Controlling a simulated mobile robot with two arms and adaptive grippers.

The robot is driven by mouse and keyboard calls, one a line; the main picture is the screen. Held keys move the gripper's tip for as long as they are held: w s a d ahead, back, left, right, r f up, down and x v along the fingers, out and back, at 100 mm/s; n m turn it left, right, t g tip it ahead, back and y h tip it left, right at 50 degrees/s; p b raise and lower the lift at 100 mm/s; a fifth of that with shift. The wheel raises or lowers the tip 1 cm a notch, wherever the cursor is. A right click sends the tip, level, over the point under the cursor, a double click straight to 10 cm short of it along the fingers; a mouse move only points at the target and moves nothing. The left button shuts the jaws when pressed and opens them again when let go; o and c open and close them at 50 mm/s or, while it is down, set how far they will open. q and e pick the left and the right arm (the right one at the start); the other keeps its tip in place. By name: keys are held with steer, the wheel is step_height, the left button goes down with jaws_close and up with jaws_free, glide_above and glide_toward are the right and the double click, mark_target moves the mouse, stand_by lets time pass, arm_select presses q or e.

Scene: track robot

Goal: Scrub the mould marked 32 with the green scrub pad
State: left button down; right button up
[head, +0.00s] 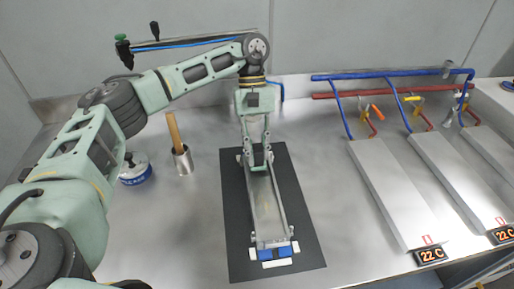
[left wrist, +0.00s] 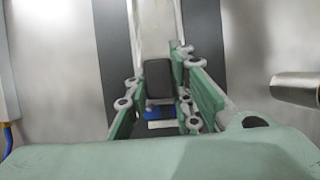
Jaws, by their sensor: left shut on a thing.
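A long narrow grey metal mould (head: 266,212) lies on a black mat (head: 304,225), with a blue piece and white blocks at its near end. I cannot read a number on it. My left gripper (head: 257,165) points down over the far half of the mould. It is shut on a dark grey block (left wrist: 158,78), which looks like the scrub pad or its holder; no green pad face shows. In the left wrist view the block sits between the fingers (left wrist: 160,100), over the mould (left wrist: 155,22). Whether its underside touches the mould is hidden. My right gripper is not in view.
A metal cup (head: 183,162) with a wooden handle in it stands left of the mat, near a white and blue round tub (head: 135,171). Sloping metal plates (head: 388,190) with blue and red pipes (head: 340,95) and "22 C" displays (head: 431,255) stand at right.

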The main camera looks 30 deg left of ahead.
arm_select(q)
steer(key=shift+s+d+f, duration=0.1)
steer(key=shift+s+f, duration=0.05)
steer(key=shift+s+d+r, duration=0.2)
steer(key=shift+s+d, duration=0.4)
steer(key=shift+s, duration=0.3)
steer(key=shift+d, duration=0.1)
steer(key=shift+s+d+r, duration=0.15)
steer(key=shift+s+d, duration=0.55)
steer(key=shift+s, duration=0.25)
steer(key=shift+s+d, duration=0.1)
steer(key=shift+s, duration=0.05)
steer(key=shift+s+d+r, duration=0.1)
steer(key=shift+s+d, duration=0.6)
steer(key=shift+s, duration=0.2)
